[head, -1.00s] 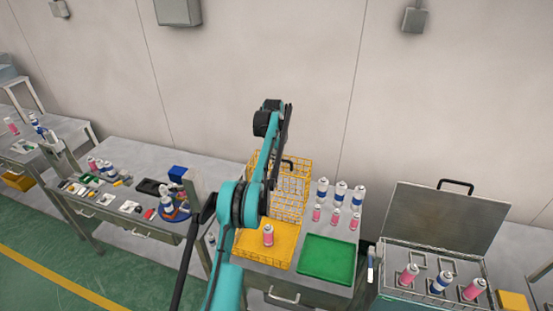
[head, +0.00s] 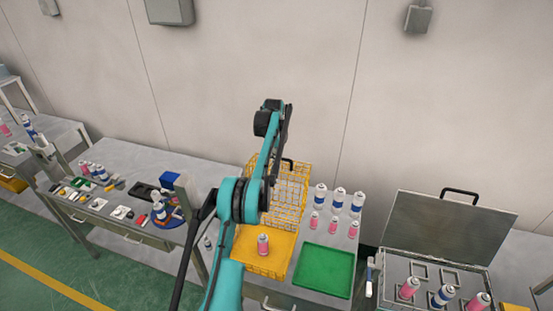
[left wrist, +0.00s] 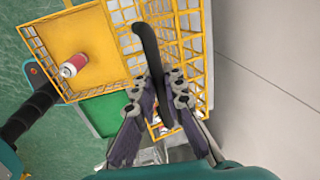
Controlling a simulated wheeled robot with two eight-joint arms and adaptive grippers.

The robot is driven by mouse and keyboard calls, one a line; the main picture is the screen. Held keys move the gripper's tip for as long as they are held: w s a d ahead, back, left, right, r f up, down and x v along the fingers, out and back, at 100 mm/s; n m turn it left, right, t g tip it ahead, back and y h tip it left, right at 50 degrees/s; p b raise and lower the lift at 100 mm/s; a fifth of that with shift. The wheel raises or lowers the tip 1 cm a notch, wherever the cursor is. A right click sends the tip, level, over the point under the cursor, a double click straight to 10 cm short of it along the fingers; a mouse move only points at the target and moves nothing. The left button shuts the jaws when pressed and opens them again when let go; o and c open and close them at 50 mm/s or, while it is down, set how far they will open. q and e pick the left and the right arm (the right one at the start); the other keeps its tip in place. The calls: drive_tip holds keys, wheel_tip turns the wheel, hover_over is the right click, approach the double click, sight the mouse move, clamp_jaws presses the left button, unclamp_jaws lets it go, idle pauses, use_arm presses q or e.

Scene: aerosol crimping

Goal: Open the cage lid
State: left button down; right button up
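The yellow wire cage (head: 281,252) stands on the middle table with a pink-and-white can (head: 263,244) in it. Its mesh lid (head: 290,195) is raised, standing steeply up at the back of the cage. A black handle (head: 288,163) is on the lid's top edge. In the left wrist view the curved handle (left wrist: 150,50) runs between the two fingers of my left gripper (left wrist: 160,85), which sit close on both sides of it. The lid mesh (left wrist: 190,45) and the can (left wrist: 74,65) also show there. My left arm hides part of the cage. My right gripper is in neither view.
A green tray (head: 325,270) lies right of the cage, with several cans (head: 338,202) behind it. A metal box (head: 398,262) with a raised lid and cans stands at the right. A cluttered table (head: 125,160) is at the left. The wall is behind.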

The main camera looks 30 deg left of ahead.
use_arm(q)
drive_tip(key=c, duration=1.6)
unclamp_jaws()
drive_tip(key=shift+r, duration=0.15)
drive_tip(key=r, duration=0.7)
drive_tip(key=shift+s+d+r, duration=0.1)
drive_tip(key=shift+s, duration=0.3)
